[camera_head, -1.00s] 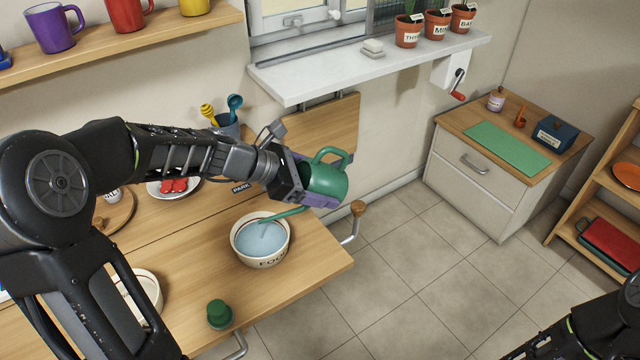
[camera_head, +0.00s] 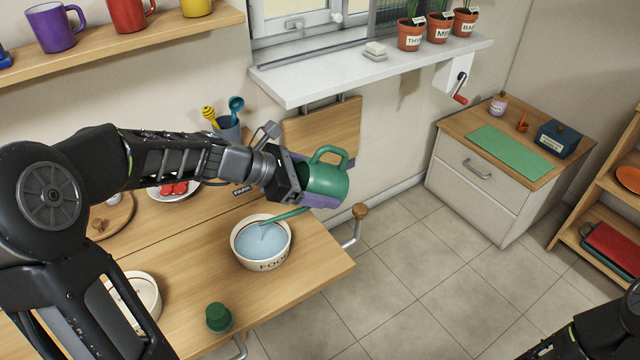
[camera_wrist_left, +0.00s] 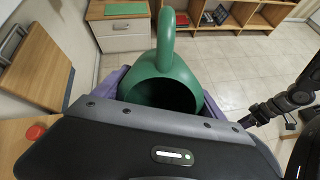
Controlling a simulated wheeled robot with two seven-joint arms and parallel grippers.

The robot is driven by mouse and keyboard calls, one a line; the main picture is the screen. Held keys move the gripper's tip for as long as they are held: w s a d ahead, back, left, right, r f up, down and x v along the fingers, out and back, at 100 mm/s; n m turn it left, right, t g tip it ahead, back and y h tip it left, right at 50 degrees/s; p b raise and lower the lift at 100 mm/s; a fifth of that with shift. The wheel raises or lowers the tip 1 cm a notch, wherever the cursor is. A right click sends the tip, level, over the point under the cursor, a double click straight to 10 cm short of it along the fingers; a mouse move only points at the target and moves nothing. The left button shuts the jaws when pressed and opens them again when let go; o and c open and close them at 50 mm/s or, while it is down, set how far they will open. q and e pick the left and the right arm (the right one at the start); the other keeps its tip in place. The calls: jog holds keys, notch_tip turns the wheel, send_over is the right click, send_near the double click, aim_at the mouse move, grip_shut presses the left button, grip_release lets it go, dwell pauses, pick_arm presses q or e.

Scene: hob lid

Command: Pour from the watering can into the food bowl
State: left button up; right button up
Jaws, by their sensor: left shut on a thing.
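The green watering can (camera_head: 326,180) is held tilted above the table's right end, its handle up and its spout (camera_head: 284,215) pointing left and down over the bowl. My left gripper (camera_head: 312,196) is shut on the can's body; the wrist view also shows the can (camera_wrist_left: 165,80) between purple finger pads. The white food bowl (camera_head: 262,262) stands upright on the table below the spout, with pale blue water (camera_head: 261,241) in it. A thin stream falls from the spout tip into the bowl.
The wooden table (camera_head: 205,255) also bears a green knob-like object (camera_head: 219,317), a white dish (camera_head: 142,295), a plate with red pieces (camera_head: 174,188) and a utensil cup (camera_head: 229,128). A windowsill (camera_head: 370,70) juts above. Open tiled floor lies right of the table.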

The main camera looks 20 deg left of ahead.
pick_arm(q)
jog(key=shift+s+a+r+b, duration=0.15)
jog(key=shift+r+b, duration=0.25)
jog(key=shift+b, duration=0.2)
pick_arm(e)
jog(key=shift+f, duration=0.65)
jog(key=shift+r, duration=0.1)
